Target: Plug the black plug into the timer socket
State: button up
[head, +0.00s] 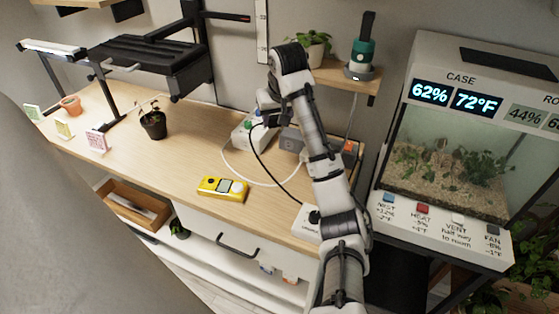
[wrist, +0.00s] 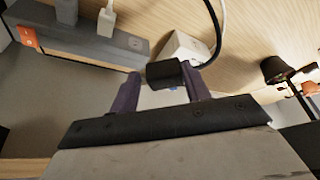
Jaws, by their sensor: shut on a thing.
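The black plug (wrist: 165,73) sits between the two purple fingers of my gripper (wrist: 160,90) in the wrist view, and the gripper is shut on it. A black cord runs from the plug in an arc. A white box, which looks like the timer (wrist: 183,46), is just beyond the plug; the plug partly covers it. I cannot tell whether they touch, and the socket face is not clear. In the head view, my gripper (head: 264,121) is above the white timer box (head: 241,136) at the back of the bench; the plug is hard to make out there.
A grey power strip (wrist: 75,42) with an orange switch (wrist: 27,37) and a white plug (wrist: 107,18) lies beside the timer. A yellow meter (head: 222,188), a potted seedling (head: 153,124) and a white cord (head: 250,181) are on the bench. A terrarium (head: 455,150) stands right.

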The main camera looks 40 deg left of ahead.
jog(key=p, duration=0.2)
send_over(277, 165)
jog(key=d, duration=0.1)
jog(key=f, duration=1.1)
jog(key=shift+s+f, duration=0.25)
jog(key=shift+s, duration=0.15)
jog(key=shift+f+p, duration=0.85)
jog(key=shift+f, duration=0.9)
jog(key=shift+f, duration=0.2)
jog(key=o, duration=1)
jog(key=shift+o, duration=0.2)
jog(key=shift+f+b, duration=0.15)
jog(key=shift+b, duration=0.55)
